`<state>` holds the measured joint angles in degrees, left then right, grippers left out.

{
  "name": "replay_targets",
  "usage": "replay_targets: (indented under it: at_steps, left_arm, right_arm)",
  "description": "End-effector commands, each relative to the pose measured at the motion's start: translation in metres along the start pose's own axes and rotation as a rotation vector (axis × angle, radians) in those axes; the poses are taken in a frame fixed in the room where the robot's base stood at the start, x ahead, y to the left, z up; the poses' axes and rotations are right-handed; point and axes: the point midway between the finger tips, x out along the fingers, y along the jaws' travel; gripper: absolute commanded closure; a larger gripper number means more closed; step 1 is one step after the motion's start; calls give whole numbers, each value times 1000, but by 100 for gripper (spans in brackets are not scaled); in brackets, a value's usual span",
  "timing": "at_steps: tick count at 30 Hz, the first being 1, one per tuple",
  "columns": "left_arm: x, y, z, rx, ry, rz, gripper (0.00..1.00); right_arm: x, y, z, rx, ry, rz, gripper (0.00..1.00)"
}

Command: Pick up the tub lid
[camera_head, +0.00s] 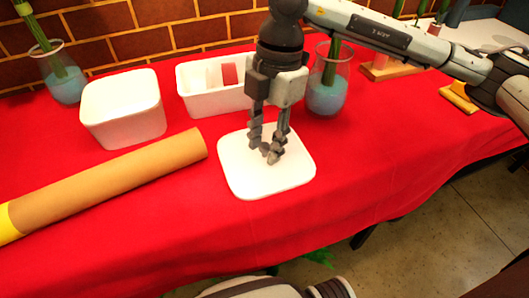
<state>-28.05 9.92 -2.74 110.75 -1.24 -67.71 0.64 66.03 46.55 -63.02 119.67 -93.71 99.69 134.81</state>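The tub lid (291,176), a flat white square with rounded corners, lies on the red cloth in the middle of the head view. My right gripper (267,153) points down over the lid, with its fingertips low over the lid's middle. The fingertips look close together, but I cannot tell whether they are shut or whether they touch the lid. The white tub (125,120) stands upright to the left of the lid. My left gripper is not in view.
A brown paper roll (120,184) lies left of the lid. A white divided box (207,101) stands behind. Glass vases hold stems at the back right (327,92) and far left (66,85). The red table (370,150) is clear right of the lid.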

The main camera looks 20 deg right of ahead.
Motion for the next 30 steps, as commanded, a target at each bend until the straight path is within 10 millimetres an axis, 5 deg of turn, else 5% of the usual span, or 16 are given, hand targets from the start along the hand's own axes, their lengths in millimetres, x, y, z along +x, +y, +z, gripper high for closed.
replay_targets:
  at_steps: [7, 20, 27, 30]
  left_arm:
    - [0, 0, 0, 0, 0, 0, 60]
    - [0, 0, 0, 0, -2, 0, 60]
    - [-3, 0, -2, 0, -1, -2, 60]
    - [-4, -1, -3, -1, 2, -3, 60]
  right_arm:
    - [0, 0, 0, 0, 0, 0, 100]
    - [-7, 1, -1, 0, 1, 2, 100]
    - [-40, 1, -6, -2, 0, 5, 100]
    - [-51, -16, -21, -8, -1, 3, 100]
